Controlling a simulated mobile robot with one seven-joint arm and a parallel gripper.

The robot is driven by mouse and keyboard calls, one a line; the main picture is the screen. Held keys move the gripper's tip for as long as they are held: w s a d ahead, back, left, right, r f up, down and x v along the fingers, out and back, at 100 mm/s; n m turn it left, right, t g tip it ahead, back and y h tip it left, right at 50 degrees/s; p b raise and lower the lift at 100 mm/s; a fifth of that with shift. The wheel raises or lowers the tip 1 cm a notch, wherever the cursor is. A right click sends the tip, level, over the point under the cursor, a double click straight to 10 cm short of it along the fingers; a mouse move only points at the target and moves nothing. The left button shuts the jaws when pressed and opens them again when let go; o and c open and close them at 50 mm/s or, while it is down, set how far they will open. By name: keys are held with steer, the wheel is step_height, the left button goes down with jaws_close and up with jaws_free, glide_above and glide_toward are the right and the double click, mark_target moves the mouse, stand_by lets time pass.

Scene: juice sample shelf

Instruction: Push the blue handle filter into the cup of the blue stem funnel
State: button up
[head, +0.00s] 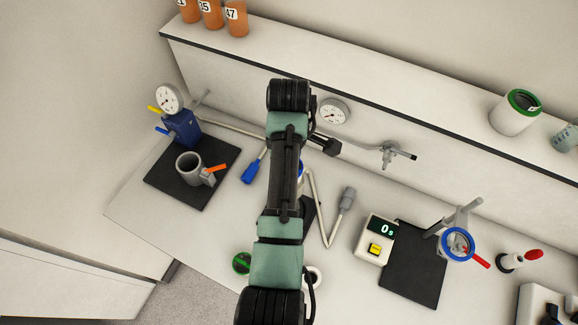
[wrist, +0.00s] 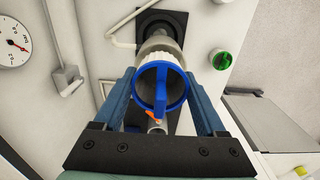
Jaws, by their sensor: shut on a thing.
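In the wrist view the blue handle filter (wrist: 161,92) has a blue rim and a blue bar handle, with a white ribbed body below. My gripper (wrist: 163,83) is shut on it, a finger on either side. Beyond the filter is a grey collar or cup (wrist: 158,45) above a black plate. I cannot tell whether the filter's body is inside it or only in front of it. No blue stem can be made out there. In the head view my arm hides the gripper and most of the held filter; a sliver of blue shows beside the arm.
A grey cup with an orange handle (head: 188,170) stands on a black mat at left. A blue ring (head: 458,244) with a red handle is at right, near a scale (head: 374,240). A blue-handled tool (head: 252,172) lies left of my arm. A green-topped piece (head: 242,263) is near the front edge.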

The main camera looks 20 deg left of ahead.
steer(key=shift+s+f+b, duration=0.15)
steer(key=shift+f+b, duration=0.25)
steer(key=shift+f, duration=0.45)
steer(key=shift+r, duration=0.15)
steer(key=shift+r+p, duration=0.4)
steer(key=shift+r, duration=0.3)
steer(key=shift+w, duration=0.2)
steer(key=shift+s+f+b, duration=0.1)
steer(key=shift+f+b, duration=0.25)
steer(key=shift+f, duration=0.35)
stand_by(0.3)
steer(key=shift+s+f, duration=0.1)
steer(key=shift+s, duration=0.05)
steer(key=shift+r+p, duration=0.35)
steer(key=shift+r, duration=0.45)
